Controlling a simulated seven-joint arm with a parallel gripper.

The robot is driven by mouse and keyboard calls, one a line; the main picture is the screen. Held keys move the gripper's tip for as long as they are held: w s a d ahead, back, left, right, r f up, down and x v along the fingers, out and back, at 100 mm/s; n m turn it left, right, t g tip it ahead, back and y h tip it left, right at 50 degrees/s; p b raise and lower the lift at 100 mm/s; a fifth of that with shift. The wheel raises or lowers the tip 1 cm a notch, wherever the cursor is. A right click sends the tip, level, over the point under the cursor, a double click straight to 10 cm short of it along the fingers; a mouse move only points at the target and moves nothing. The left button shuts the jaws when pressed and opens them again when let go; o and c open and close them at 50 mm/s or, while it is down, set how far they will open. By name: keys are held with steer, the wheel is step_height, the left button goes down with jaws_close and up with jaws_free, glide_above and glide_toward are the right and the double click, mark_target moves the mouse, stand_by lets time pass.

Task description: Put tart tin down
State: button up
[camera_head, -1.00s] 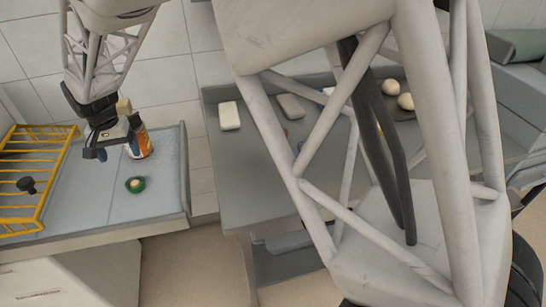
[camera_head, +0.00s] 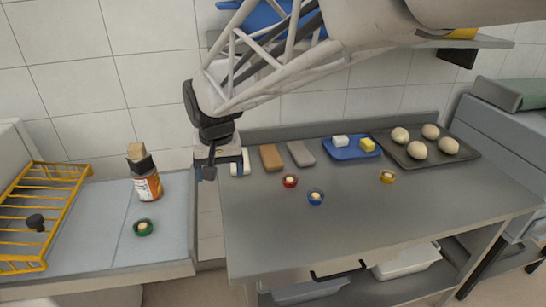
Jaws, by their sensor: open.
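Several small tart tins with pale filling stand in the head view. A green one (camera_head: 143,228) is on the light-blue left counter (camera_head: 105,245). A red one (camera_head: 290,181), a blue one (camera_head: 316,197) and a yellow one (camera_head: 387,177) are on the grey steel table (camera_head: 350,225). My gripper (camera_head: 220,174) is open, over the left edge of the steel table. I see no tin between its fingers. It is apart from all the tins; the red one is nearest, to its right.
An orange-labelled jar (camera_head: 148,187) stands behind the green tin, beside a yellow wire rack (camera_head: 38,215). White, brown and grey blocks line the table's back, near a blue tray (camera_head: 352,153) and a dark tray (camera_head: 466,153) of dough balls. The table's front is clear.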

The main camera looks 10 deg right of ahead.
steer(key=s+d+t, duration=0.1)
steer(key=s+d, duration=1.6)
steer(key=s, duration=0.4)
steer(key=shift+s+d+h, duration=0.15)
steer(key=shift+d+h, duration=0.15)
steer(key=shift+d, duration=0.1)
steer(key=shift+o, duration=0.5)
